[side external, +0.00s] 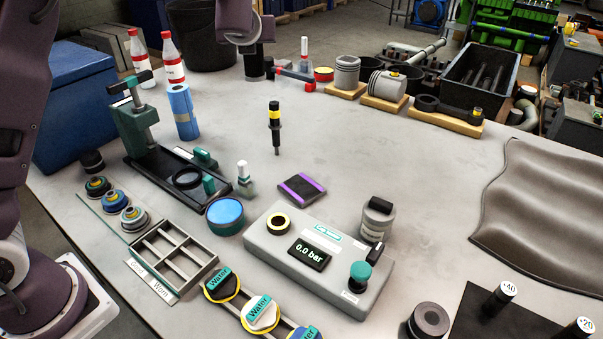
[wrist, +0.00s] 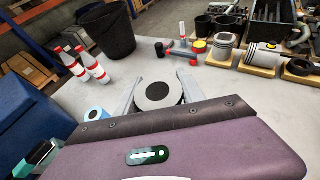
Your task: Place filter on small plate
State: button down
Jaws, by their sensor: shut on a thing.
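My gripper (wrist: 158,93) is shut on a round part with a pale grey rim and black centre, apparently the filter (wrist: 157,96). In the side external view the gripper is at the top, left of centre, and the filter shows as a dark upright cylinder (side external: 254,64) below it. I cannot tell whether its base touches the table. A small dark square plate with purple edges (side external: 301,188) lies mid-table, nearer that camera and well apart from the filter. It looks like the small plate and is bare. It is not visible in the wrist view.
A black-and-yellow tool (side external: 274,127) stands upright between filter and plate. A grey pressure tester (side external: 320,255) and blue-topped can (side external: 226,214) sit near the plate. Open table lies right.

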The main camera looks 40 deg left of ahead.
jog(key=s+d, duration=0.3)
jog(key=d, duration=0.6)
jog(key=s+d, duration=0.3)
jog(key=d, duration=0.6)
jog(key=shift+m, duration=0.3)
jog(key=f, duration=2)
jog(key=shift+w+a+f, duration=0.15)
jog(key=shift+a+f, duration=0.15)
jog(key=shift+f, duration=0.1)
jog(key=shift+f, duration=0.1)
jog(key=c, duration=0.7)
grip_release()
